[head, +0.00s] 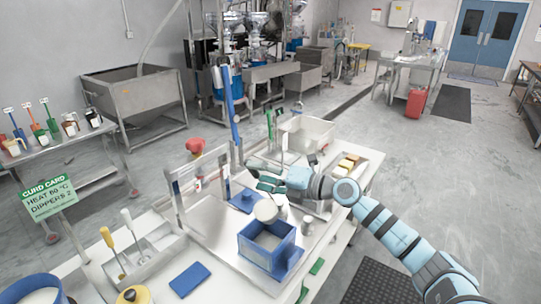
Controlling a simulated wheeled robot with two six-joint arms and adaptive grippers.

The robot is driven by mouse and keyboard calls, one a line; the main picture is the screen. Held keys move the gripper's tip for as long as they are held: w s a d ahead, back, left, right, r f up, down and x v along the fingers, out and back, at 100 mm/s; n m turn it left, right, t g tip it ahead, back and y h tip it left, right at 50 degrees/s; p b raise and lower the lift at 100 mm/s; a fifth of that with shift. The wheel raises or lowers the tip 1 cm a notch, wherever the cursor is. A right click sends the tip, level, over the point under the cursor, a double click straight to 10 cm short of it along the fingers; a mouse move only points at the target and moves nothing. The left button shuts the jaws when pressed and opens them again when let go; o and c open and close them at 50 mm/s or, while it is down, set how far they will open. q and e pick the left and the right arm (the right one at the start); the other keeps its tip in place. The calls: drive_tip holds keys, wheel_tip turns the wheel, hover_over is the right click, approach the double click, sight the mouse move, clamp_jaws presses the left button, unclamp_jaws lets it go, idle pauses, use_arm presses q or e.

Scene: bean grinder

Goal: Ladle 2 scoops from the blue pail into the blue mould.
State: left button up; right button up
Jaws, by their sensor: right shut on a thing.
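The blue mould (283,262) is a square box on the steel tray, with pale material visible inside. My right gripper (262,178) is behind and above it, shut on what appears to be the blue-handled ladle (234,118). The handle rises nearly upright. A pale round bowl (265,210), apparently the ladle's, is over the mould's back edge; I cannot tell whether it touches or what it holds. The blue pail (30,290) is at the bottom left, cut by the picture's edge, with white contents. My left gripper is not in view.
A tray with two upright-handled tools (128,235), a blue flat piece (190,279) and a yellow-lidded item (134,295) lie left of the mould.

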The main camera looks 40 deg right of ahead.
drive_tip(key=s+a+f+n+h+p, duration=0.2)
drive_tip(key=a+f+n+p, duration=0.1)
drive_tip(key=a+f+n, duration=0.4)
drive_tip(key=a+f, duration=0.2)
drive_tip(key=a, duration=0.2)
drive_tip(key=shift+s+a, duration=0.2)
idle(0.5)
